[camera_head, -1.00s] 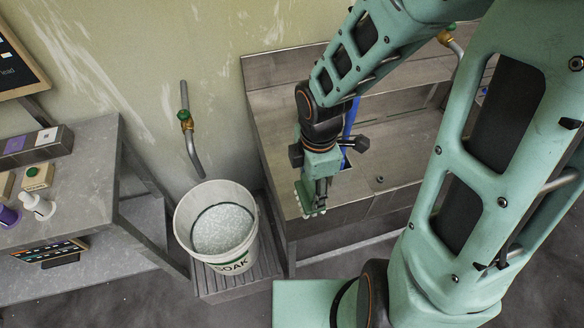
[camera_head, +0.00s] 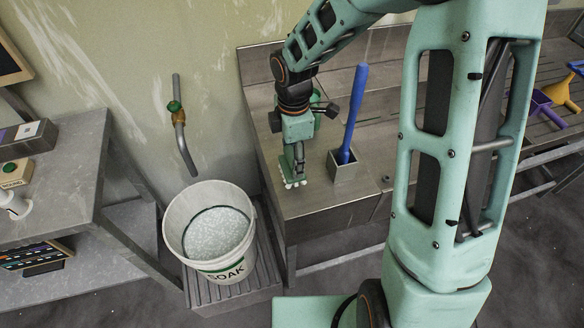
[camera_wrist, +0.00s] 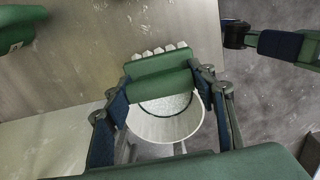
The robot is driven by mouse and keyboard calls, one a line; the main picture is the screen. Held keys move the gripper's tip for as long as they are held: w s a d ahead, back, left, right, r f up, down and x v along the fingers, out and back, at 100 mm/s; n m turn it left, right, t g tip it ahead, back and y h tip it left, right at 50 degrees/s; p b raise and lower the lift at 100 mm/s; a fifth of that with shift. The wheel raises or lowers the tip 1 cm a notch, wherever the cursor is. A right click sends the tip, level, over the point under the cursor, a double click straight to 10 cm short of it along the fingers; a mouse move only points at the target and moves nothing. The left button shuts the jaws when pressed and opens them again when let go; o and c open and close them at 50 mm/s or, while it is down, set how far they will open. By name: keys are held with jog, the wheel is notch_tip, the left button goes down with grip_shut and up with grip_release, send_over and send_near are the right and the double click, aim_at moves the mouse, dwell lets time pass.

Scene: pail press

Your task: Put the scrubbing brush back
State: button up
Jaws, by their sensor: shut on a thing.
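The scrubbing brush (camera_head: 295,184) shows as a row of white bristle tufts under my gripper (camera_head: 297,168). In the wrist view the brush (camera_wrist: 160,68) is a green block with white tufts along its far edge, between my fingers. My gripper is shut on it and points down over the left end of the steel counter (camera_head: 320,203). I cannot tell whether the bristles touch the counter. A small square metal holder (camera_head: 342,171) stands on the counter just right of the brush, with a blue handle (camera_head: 354,115) leaning up out of it.
A white pail (camera_head: 232,262) marked SOAK, with pale speckled contents, stands on a slatted stand (camera_head: 235,290) at left. A tap pipe (camera_head: 180,120) hangs above it. A grey table (camera_head: 60,180) is at far left. Purple (camera_head: 542,102) and yellow (camera_head: 560,90) items lie at right.

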jog(key=shift+w+a+f+b, duration=0.1)
jog(key=shift+w+f+b, duration=0.15)
jog(key=shift+f, duration=0.2)
notch_tip(320, 180, down, 3)
jog(key=b, duration=0.2)
jog(key=shift+f+b, duration=0.1)
jog(key=shift+b, duration=0.3)
jog(key=o, duration=1.1)
notch_tip(320, 180, up, 12)
jog(key=shift+s+r+p, duration=0.1)
jog(key=shift+r+p, duration=0.05)
jog(key=shift+p, duration=0.45)
